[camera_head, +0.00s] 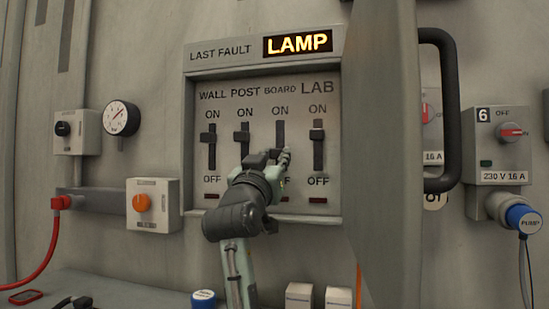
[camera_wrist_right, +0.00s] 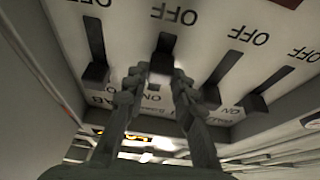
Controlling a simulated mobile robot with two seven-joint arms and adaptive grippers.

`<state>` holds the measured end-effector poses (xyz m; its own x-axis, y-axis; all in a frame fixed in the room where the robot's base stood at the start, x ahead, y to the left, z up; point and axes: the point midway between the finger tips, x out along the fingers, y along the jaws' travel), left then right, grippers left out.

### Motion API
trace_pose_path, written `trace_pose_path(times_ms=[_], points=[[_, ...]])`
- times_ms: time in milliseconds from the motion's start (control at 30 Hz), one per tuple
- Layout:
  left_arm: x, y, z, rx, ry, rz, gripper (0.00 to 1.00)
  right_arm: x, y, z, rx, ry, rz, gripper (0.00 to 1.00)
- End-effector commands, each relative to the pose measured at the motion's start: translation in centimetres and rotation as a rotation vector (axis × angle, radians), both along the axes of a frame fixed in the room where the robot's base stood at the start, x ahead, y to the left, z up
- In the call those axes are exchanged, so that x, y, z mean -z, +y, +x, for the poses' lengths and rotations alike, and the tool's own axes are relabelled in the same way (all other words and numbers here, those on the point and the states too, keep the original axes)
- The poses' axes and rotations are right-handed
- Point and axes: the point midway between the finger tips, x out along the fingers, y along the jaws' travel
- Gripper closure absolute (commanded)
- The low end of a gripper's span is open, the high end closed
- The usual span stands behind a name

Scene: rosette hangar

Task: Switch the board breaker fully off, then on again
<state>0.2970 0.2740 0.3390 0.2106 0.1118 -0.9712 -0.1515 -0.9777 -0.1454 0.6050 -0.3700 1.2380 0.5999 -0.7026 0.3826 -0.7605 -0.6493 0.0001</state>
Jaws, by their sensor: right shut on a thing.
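The breaker panel (camera_head: 262,75) has levers labelled WALL, POST, BOARD and LAB, with ON at the top and OFF at the bottom. My right gripper (camera_head: 283,156) is at the BOARD slot (camera_head: 280,132) in the head view and hides its lever there. The bare upper slot shows that this lever is below its neighbours. In the wrist view, my right gripper (camera_wrist_right: 160,80) is shut on the dark BOARD lever (camera_wrist_right: 163,62), partway along its slot. The WALL (camera_head: 211,138), POST (camera_head: 243,137) and LAB (camera_head: 317,135) levers sit in the upper part of their slots. My left gripper is not in view.
A lit display (camera_head: 298,43) reads LAMP. The open panel door (camera_head: 382,160) with its dark handle (camera_head: 447,110) stands close right of the levers. An orange knob box (camera_head: 152,204) is on the left; white blocks (camera_head: 318,297) and a blue-capped item (camera_head: 204,299) are below.

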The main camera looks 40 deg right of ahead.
Motion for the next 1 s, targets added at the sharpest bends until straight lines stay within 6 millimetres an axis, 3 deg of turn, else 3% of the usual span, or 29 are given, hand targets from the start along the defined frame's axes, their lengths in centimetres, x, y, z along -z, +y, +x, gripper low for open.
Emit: trace_pose_path(times_ms=[200,500,800,833,1000], points=[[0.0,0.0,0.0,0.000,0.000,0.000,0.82,-0.2,0.0,0.0,0.000,-0.001,0.000,1.00],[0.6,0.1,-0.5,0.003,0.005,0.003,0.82,-4.3,0.0,0.0,-0.002,-0.002,0.000,1.00],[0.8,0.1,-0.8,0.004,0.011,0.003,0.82,-4.6,0.1,0.0,-0.001,-0.004,-0.003,1.00],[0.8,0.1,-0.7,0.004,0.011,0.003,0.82,-4.6,0.1,0.0,-0.001,-0.004,-0.003,0.72],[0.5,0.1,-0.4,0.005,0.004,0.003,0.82,-4.5,0.0,0.0,-0.001,-0.002,-0.003,0.53]])
